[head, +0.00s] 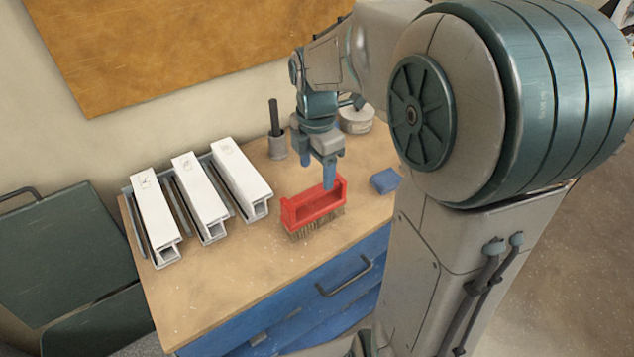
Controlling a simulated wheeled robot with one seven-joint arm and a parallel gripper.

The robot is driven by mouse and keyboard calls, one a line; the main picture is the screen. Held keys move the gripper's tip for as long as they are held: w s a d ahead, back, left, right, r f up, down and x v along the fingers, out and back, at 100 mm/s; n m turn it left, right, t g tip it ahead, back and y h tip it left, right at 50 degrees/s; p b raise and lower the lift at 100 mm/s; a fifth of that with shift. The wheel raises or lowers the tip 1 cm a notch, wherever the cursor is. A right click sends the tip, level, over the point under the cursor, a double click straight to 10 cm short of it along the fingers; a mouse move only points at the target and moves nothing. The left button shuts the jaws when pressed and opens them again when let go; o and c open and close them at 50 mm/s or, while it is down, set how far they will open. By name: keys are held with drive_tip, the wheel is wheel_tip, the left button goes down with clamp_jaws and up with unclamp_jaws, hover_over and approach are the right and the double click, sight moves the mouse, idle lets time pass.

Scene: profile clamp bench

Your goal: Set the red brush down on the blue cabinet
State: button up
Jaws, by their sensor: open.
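The red brush (303,212) stands bristles down on the wooden top of the blue cabinet (215,282), near its front edge. My gripper (329,180) is above the brush's right part, with its blue fingers pointing down to the red handle. The fingers overlap the far side of the handle in this view. I cannot tell whether they touch it. The jaws are open. The brush's bristles (318,226) face the cabinet top.
Several white profiles (198,193) lie in grey clamps left of the brush. A grey cup with a dark rod (277,130), a round white tin (356,119) and a blue block (385,181) stand behind and right. The front-left top is clear. A dark green cabinet (65,255) is at left.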

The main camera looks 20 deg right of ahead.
drive_tip(key=shift+r, duration=0.9)
drive_tip(key=shift+s+r+m, duration=0.25)
drive_tip(key=shift+s+m, duration=0.2)
drive_tip(key=shift+m, duration=0.25)
drive_tip(key=s+f+m+t, duration=0.2)
drive_tip(key=s+m, duration=1.1)
drive_tip(key=m, duration=0.7)
drive_tip(key=shift+t, duration=0.5)
drive_tip(key=shift+d, duration=0.1)
